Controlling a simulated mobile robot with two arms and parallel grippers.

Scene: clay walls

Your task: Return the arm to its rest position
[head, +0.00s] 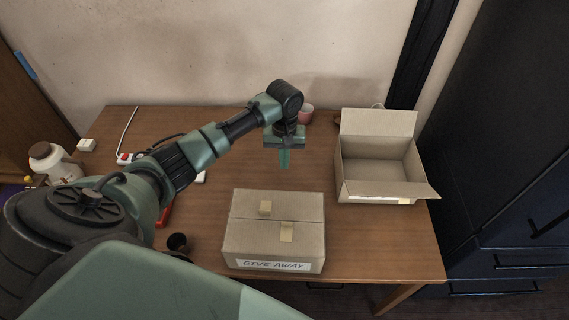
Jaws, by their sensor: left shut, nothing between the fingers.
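My left arm comes in from the left and reaches across the wooden table. Its left gripper (284,160) points down over the table, shut and empty, behind the closed box and left of the open box. The gripper is apart from both boxes. My right gripper does not show.
A closed cardboard box (256,239) labelled GIVE AWAY stands at the table's (385,240) front. An open, empty-looking cardboard box (378,166) stands at the right. A pink cup (306,114) is behind my wrist. A dark cup (178,243) and a white jar (50,160) are at the left.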

